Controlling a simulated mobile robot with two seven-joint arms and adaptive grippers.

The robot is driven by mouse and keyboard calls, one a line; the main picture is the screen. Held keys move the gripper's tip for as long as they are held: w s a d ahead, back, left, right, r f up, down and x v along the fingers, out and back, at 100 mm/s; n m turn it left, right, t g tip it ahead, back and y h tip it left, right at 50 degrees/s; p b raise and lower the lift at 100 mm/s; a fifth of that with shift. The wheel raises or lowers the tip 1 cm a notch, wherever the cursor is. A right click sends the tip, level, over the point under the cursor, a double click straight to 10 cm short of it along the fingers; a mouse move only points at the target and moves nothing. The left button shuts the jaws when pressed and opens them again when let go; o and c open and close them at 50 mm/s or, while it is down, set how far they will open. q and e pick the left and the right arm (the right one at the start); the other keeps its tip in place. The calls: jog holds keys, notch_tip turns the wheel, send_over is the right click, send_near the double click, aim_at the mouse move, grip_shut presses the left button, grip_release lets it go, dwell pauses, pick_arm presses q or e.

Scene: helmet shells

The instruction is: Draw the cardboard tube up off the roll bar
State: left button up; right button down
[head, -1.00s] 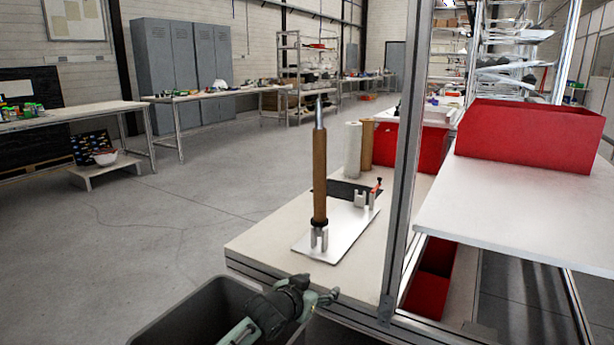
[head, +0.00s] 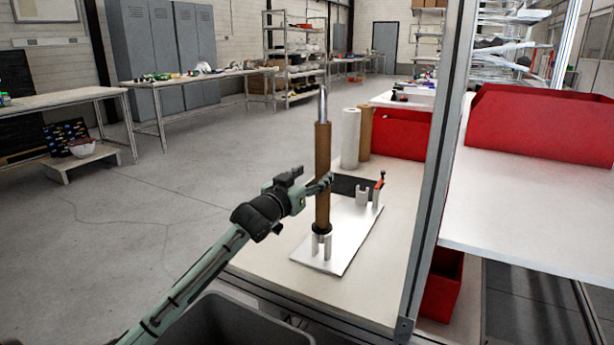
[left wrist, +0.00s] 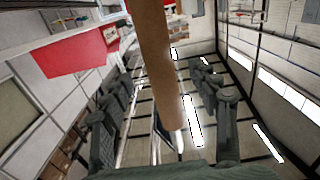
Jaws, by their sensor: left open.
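The brown cardboard tube (head: 322,165) stands upright around the metal roll bar (head: 323,104), whose bare tip shows above it. The bar rises from a bracket on a silver plate (head: 345,240) on the bench. My left gripper (head: 325,184) is at the tube's left side, about mid-height, with its fingers spread. In the left wrist view the tube (left wrist: 158,60) runs between the two open fingers (left wrist: 165,125), with gaps visible on both sides. My right gripper is not in view.
White and brown rolls (head: 350,138) stand behind the tube, near a red bin (head: 400,135). A metal post (head: 445,170) and a white shelf with another red bin (head: 540,120) stand at the right. A dark grey bin (head: 235,320) is below my arm.

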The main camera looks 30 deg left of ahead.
aim_at(319, 170)
pick_arm(q)
jog(key=shift+w+a, duration=0.15)
jog(key=shift+w, duration=3)
